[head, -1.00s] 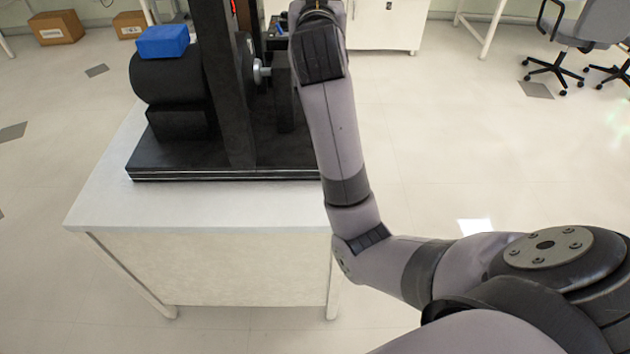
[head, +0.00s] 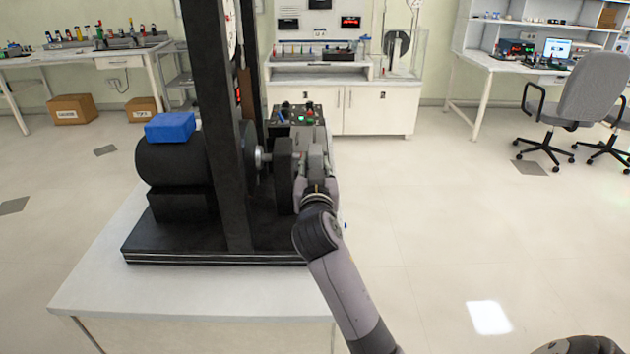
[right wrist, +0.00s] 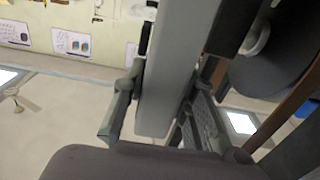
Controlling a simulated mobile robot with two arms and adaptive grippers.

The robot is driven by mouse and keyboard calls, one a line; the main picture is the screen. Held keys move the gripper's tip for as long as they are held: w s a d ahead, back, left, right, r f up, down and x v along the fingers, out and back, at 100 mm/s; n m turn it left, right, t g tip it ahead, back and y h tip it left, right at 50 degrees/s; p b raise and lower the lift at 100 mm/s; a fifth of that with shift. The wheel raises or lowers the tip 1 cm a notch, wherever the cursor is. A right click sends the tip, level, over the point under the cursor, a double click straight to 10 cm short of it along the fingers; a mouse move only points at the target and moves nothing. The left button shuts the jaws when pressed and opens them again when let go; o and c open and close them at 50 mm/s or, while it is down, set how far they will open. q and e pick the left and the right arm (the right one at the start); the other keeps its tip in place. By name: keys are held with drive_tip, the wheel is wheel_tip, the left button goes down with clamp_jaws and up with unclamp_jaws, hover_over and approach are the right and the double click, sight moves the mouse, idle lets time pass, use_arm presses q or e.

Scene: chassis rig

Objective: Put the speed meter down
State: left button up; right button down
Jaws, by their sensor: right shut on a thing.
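My right gripper (head: 316,150) is beside the right end of the black machine rig (head: 190,255), just right of a dark upright block. In the right wrist view, my right gripper (right wrist: 160,115) has its two fingers on either side of a long grey body (right wrist: 178,65), which looks like the speed meter, and is shut on it. In the head view the held thing is mostly hidden by the gripper, and I cannot make out its display. My left gripper is not in view.
The rig stands on a white table (head: 95,285) with a bare front strip. A blue block (head: 170,127) sits on the rig's black cylinder. A control box with lit buttons (head: 304,116) is behind the gripper. The floor at right is open, with an office chair (head: 590,90) beyond.

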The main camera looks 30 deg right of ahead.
drive_tip(key=shift+f, duration=1.85)
drive_tip(key=c, duration=1.3)
unclamp_jaws()
drive_tip(key=shift+r, duration=0.1)
drive_tip(key=v, duration=1.2)
drive_tip(key=shift+b, duration=0.4)
